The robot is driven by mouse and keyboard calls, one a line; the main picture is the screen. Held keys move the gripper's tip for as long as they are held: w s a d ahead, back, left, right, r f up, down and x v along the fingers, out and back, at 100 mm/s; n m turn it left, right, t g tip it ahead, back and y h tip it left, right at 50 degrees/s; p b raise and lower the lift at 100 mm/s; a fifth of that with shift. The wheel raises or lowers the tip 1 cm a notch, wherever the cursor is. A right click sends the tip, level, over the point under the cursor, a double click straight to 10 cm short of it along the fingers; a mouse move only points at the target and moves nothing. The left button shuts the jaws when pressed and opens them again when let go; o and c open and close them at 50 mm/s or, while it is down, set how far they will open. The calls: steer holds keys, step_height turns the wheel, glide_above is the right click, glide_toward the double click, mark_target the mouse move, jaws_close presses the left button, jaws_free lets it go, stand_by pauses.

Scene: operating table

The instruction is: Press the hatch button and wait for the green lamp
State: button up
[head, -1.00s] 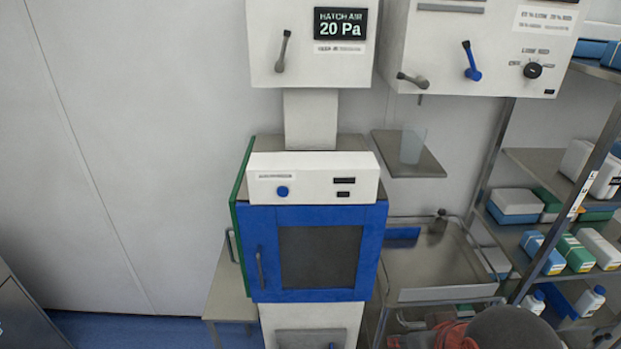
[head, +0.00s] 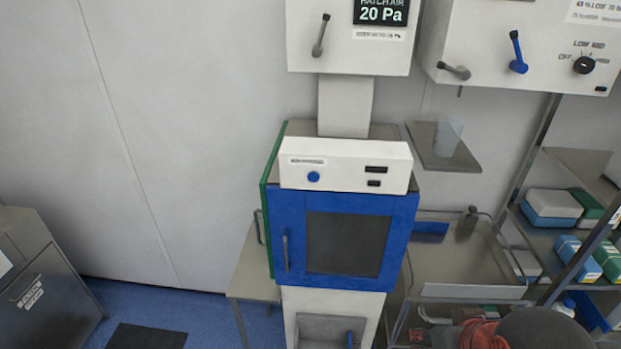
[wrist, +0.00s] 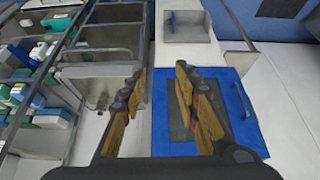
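The hatch has a blue door (head: 290,240) with a dark window, and above it a white control panel (head: 345,150). The round blue button (head: 313,176) is on the left of that panel. Two small dark rectangles (head: 376,169) are on its right; neither shows green. In the wrist view my gripper (wrist: 160,72) is open, its yellow-and-dark fingers apart with nothing between them. The blue door (wrist: 243,100) is behind and right of the fingers there; the button is not visible in that view.
A HATCH AIR display reading 20 Pa (head: 381,12) is above. A small shelf with a clear cup (head: 447,138) juts out right of the panel. A steel trolley (head: 465,292) and stocked racks stand right. A grey cabinet (head: 40,280) stands left, with open floor between.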

steer(key=c, duration=0.4)
